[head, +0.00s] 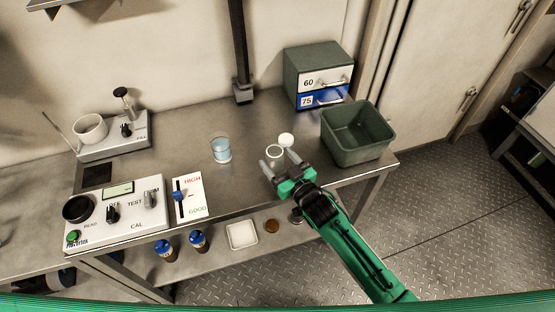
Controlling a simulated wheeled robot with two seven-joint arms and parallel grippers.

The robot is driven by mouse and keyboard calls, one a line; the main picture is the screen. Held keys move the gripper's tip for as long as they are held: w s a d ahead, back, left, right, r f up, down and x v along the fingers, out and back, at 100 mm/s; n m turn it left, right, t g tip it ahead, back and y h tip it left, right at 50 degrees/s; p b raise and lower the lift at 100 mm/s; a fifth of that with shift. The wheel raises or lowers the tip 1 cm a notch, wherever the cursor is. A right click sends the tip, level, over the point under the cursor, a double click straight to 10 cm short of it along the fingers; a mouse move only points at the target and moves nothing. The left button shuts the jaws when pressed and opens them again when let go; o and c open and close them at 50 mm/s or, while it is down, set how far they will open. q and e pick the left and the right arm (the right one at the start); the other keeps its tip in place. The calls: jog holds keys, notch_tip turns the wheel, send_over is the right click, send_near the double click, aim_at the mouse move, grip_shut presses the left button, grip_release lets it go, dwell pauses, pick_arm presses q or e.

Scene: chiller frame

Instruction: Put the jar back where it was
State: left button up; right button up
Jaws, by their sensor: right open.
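A small round whitish jar or cup (274,151) stands on the steel bench, just beyond the fingertips of my right gripper. A white round lid or cap (286,140) lies just behind it to the right. My right gripper (278,160) is open, its fingers pointing toward the small jar; I cannot tell whether they touch it. A clear glass jar with blue liquid (221,150) stands upright to the left, apart from the gripper. Two dark bottles with blue caps (198,241) stand on the lower shelf. My left gripper is not in view.
A green bin (356,134) stands at the bench's right end, close to my right arm. Drawers marked 60 and 75 (319,77) stand behind it. A tester (117,212), a HIGH/GOOD slider panel (188,197) and a fill unit (113,138) occupy the left. The bench's middle back is clear.

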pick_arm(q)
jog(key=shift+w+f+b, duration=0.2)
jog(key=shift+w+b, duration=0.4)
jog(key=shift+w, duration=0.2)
pick_arm(e)
jog(key=v, duration=1.1)
jog(key=shift+s, duration=0.2)
jog(key=shift+d, duration=0.1)
